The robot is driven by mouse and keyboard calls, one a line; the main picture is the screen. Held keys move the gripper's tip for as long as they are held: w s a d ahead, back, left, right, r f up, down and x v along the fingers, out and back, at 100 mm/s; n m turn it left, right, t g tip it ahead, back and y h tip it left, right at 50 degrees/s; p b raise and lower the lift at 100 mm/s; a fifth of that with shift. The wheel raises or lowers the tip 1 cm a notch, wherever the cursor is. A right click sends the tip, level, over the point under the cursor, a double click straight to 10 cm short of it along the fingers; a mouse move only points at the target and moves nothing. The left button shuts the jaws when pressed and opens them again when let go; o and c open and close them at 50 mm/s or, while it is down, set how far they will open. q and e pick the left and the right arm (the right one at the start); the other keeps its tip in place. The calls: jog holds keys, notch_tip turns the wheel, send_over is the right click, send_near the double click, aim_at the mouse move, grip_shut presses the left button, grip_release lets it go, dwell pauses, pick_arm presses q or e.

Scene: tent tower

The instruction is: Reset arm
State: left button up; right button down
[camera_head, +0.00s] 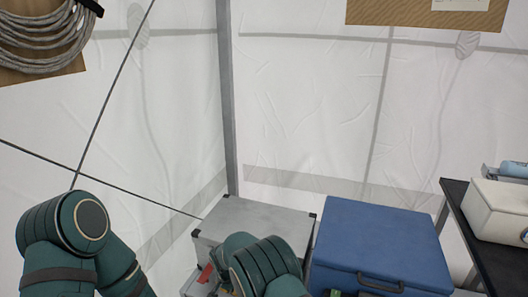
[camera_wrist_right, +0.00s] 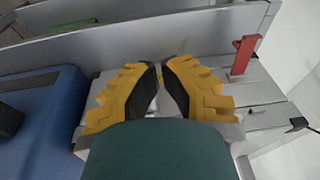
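My right gripper (camera_wrist_right: 159,75) shows in the right wrist view as two yellow fingers with black pads. Its fingertips come together with only a thin gap, and nothing is seen between them. It is over a grey metal case (camera_wrist_right: 262,92) with a red latch-like part (camera_wrist_right: 243,55). In the head view my right arm covers the front of the grey case (camera_head: 255,217), and the fingers are hidden. My left arm is at the lower left of the head view; its gripper is out of view.
A blue case (camera_head: 375,240) with a dark handle stands right of the grey case. A dark table (camera_head: 498,268) at the far right bears a white box (camera_head: 500,212). White tent walls (camera_head: 310,110) and a grey pole (camera_head: 228,100) stand behind. A cable coil (camera_head: 40,35) hangs upper left.

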jog(key=s+d+f+g+y, duration=0.15)
jog(key=s+d+f, duration=0.25)
jog(key=s+d, duration=0.7)
jog(key=s+d+r+n+y, duration=0.1)
jog(key=s+d+r, duration=0.1)
jog(key=s+d, duration=0.3)
jog(key=s+d+r+n+t+y, duration=0.1)
jog(key=s+d+r, duration=0.2)
jog(key=s, duration=0.8)
jog(key=shift+d+y, duration=0.35)
jog(key=shift+d, duration=0.55)
